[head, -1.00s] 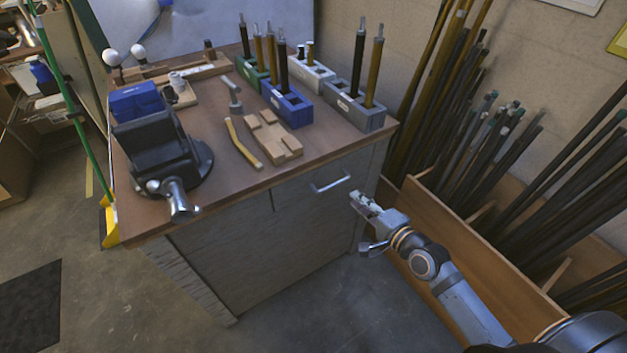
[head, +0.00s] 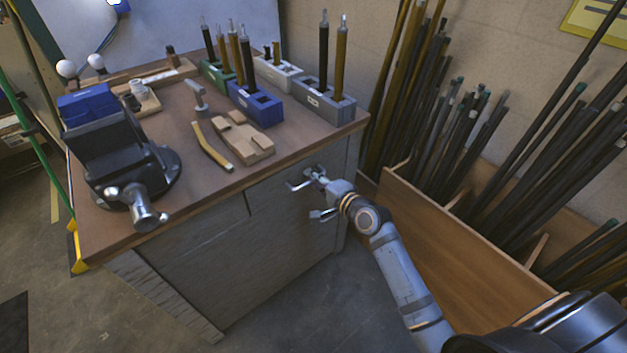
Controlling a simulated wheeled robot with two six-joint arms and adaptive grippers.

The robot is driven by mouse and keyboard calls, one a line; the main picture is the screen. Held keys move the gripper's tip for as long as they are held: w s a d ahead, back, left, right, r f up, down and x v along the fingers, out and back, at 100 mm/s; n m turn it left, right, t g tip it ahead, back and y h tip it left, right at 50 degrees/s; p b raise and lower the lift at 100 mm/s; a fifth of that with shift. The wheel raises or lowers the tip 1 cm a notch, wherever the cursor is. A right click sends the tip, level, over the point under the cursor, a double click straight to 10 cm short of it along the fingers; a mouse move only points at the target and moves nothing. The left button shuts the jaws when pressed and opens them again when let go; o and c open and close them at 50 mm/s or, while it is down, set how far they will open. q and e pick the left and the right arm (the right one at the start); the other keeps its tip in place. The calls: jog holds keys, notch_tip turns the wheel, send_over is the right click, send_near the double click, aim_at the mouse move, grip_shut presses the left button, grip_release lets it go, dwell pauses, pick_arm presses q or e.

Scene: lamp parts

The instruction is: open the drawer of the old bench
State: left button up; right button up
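The old bench (head: 228,182) has a brown top and a grey, worn front. Its drawer (head: 277,200) is at the upper right of the front, its face flush with the bench. The metal bar handle (head: 296,186) shows partly, with its right part behind my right gripper. My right gripper (head: 314,195) is at the handle, its fingers spread, one at handle height and one lower. I cannot tell whether the handle lies between the fingers or whether they touch it. My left gripper is not in view.
A black vise (head: 115,155), wooden pieces (head: 238,138) and several coloured blocks with rods, such as the blue block (head: 255,103), stand on the bench top. A wooden bin (head: 440,230) of dark rods stands close to the right of my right arm. The floor before the bench is clear.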

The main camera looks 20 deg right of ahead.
grip_shut()
dwell(0.5)
